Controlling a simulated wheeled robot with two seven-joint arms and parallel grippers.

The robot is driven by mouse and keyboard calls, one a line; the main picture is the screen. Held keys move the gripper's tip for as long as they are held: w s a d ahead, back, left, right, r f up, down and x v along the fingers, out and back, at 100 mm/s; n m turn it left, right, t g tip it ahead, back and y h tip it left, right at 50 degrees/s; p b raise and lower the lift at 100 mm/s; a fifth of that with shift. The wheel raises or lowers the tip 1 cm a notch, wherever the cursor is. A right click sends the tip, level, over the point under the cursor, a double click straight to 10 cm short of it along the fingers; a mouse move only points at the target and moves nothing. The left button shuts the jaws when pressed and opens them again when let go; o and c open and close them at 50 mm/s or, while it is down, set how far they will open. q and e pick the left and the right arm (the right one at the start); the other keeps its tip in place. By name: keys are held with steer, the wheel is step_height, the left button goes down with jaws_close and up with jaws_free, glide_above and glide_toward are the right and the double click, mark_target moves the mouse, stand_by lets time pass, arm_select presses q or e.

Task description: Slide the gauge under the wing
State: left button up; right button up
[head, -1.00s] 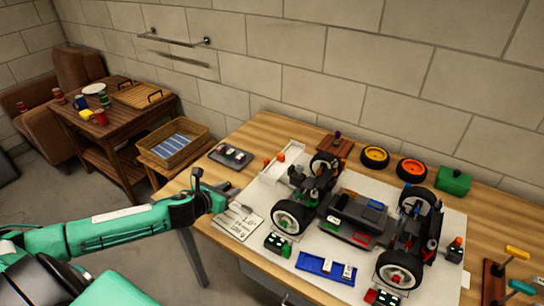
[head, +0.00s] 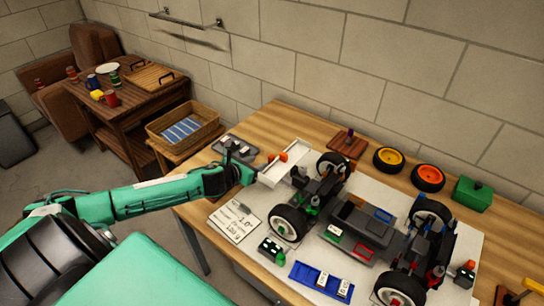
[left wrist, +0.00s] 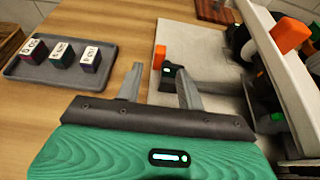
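The white wing (head: 280,168) is at the car's left end, with an orange block (head: 283,157) by it. In the left wrist view the long white part on the right, also with an orange block (left wrist: 289,34), looks like the wing. Three dark blocks with white labelled tops (left wrist: 62,54), possibly gauges, sit in a grey tray (left wrist: 105,68). My left gripper (head: 252,174) is beside the wing's left end. Its fingers (left wrist: 158,85) are apart. A small black piece (left wrist: 172,76) shows between them, apparently beyond the tips. My right gripper is out of view.
The car's open chassis (head: 355,225) and wheels stand on a white mat (head: 208,196). Label cards (head: 235,221) lie at its front left. Behind are orange-hubbed tyres (head: 428,178) and a green box (head: 472,194). Bare wood surrounds the tray.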

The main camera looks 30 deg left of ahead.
mark_target(269, 158)
arm_select(q)
steer(key=x, duration=0.9)
steer(key=shift+w+d+p, duration=0.1)
steer(key=shift+w+p, duration=0.1)
steer(key=shift+p, duration=0.1)
steer(key=shift+c, duration=0.5)
